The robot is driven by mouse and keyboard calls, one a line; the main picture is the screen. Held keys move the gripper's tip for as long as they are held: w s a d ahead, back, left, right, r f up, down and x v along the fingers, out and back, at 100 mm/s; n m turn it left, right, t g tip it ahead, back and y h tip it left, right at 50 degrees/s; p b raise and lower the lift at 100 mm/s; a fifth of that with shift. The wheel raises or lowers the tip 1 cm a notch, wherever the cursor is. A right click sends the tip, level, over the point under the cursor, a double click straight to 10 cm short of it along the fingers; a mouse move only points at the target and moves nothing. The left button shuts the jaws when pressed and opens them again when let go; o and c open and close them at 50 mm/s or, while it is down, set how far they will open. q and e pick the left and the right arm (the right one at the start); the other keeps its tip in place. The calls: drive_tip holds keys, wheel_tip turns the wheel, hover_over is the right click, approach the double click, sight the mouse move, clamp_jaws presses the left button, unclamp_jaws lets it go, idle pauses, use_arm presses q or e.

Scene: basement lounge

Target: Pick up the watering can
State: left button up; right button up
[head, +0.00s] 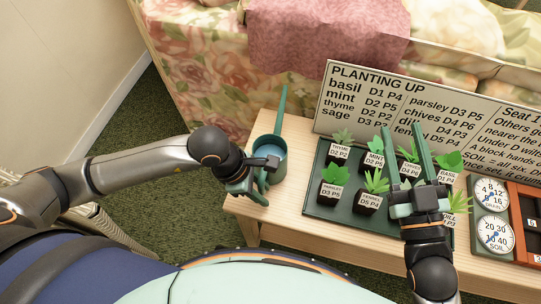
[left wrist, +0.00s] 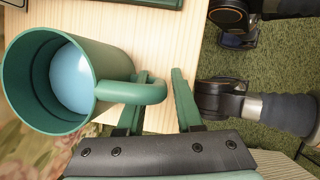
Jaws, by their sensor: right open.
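The green watering can (head: 272,160) stands at the left end of the wooden bench, with light blue inside and a long thin spout pointing up the picture. My left gripper (head: 256,178) is at its handle side. In the left wrist view the can (left wrist: 112,65) shows its round mouth and looped handle (left wrist: 135,92). The left fingers (left wrist: 160,98) stand on either side of the handle's outer part; whether they press on it is unclear. My right gripper (head: 408,160) is open above the plant tray, with no object seen between its fingers.
A dark green tray (head: 312,205) holds several labelled potted herbs right of the can. A "PLANTING UP" board (head: 345,100) stands behind it. Two dials (head: 491,193) and a reddish-brown box (head: 527,215) are at the right. A floral sofa (head: 195,60) lies behind the bench.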

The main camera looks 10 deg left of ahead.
use_arm(q)
clamp_jaws()
drive_tip(key=shift+r, duration=0.1)
idle(1.3)
